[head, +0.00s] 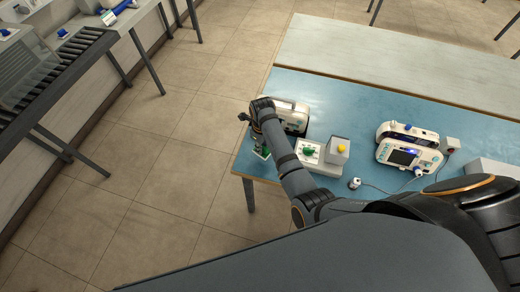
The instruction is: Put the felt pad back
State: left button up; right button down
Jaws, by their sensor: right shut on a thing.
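My right arm reaches from the lower right across the blue table top (350,99). My right gripper (245,117) is at the table's left edge, beside a white device with a handle (291,113). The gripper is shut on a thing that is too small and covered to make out. I cannot pick out the felt pad for certain. A small green and white thing (262,152) shows just below the gripper, partly behind my arm; I cannot tell what it is. My left gripper is not in view.
A white unit with a green part (309,151) and a grey box with a yellow button (340,149) stand right of my forearm. A white monitor (405,157) with cables is further right. A pale table (400,60) adjoins behind. A dark roller conveyor (60,85) is far left.

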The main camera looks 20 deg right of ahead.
jog(key=shift+w+a+f, duration=0.3)
jog(key=shift+f, duration=1.8)
jog(key=shift+f, duration=0.15)
jog(key=c, duration=1.2)
grip_release()
